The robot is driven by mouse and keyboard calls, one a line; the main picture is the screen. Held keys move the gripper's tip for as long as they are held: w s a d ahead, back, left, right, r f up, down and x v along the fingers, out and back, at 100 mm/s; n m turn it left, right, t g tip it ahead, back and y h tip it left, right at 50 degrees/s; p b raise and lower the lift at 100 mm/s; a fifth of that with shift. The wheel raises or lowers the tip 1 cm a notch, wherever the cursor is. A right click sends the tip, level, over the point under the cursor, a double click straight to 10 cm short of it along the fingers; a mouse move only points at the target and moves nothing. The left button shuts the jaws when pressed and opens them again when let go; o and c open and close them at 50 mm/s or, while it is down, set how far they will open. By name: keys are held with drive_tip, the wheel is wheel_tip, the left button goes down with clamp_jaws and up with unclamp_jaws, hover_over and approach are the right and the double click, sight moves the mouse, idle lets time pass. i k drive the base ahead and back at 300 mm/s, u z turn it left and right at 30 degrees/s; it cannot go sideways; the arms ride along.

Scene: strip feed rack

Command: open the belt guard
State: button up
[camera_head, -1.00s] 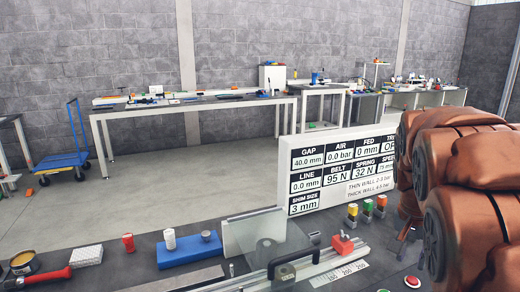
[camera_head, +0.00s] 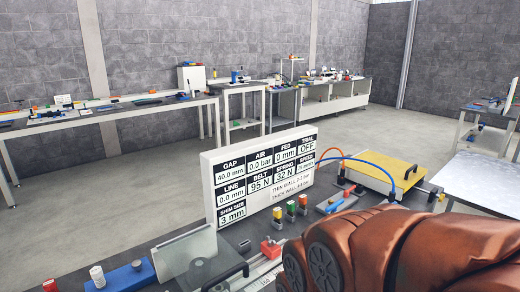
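A clear tilted panel (camera_head: 177,254), which looks like the belt guard, stands at the lower left of the head view. A black bar handle (camera_head: 226,277) is at its right front. I cannot tell from this angle whether the guard is open or shut. My brown arm fills the lower right, to the right of the panel and apart from it. My gripper is out of the picture.
A white readout board (camera_head: 262,178) stands behind the bench gear. Red, green and yellow small blocks (camera_head: 291,211) are in front of it. A yellow-topped unit (camera_head: 385,171) with hoses is at right. A blue block (camera_head: 128,278) lies at lower left. The floor behind is clear.

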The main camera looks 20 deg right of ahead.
sight(384, 164)
drive_tip(key=z, duration=2.05)
drive_tip(key=k, duration=0.75)
drive_tip(key=z, duration=0.75)
drive_tip(key=k, duration=0.4)
drive_tip(key=z, duration=0.5)
drive_tip(key=i, duration=1.8)
drive_tip(key=u, duration=0.9)
drive_tip(key=i, duration=1.5)
drive_tip(key=u, duration=1.8)
drive_tip(key=i, duration=0.8)
drive_tip(key=u, duration=0.75)
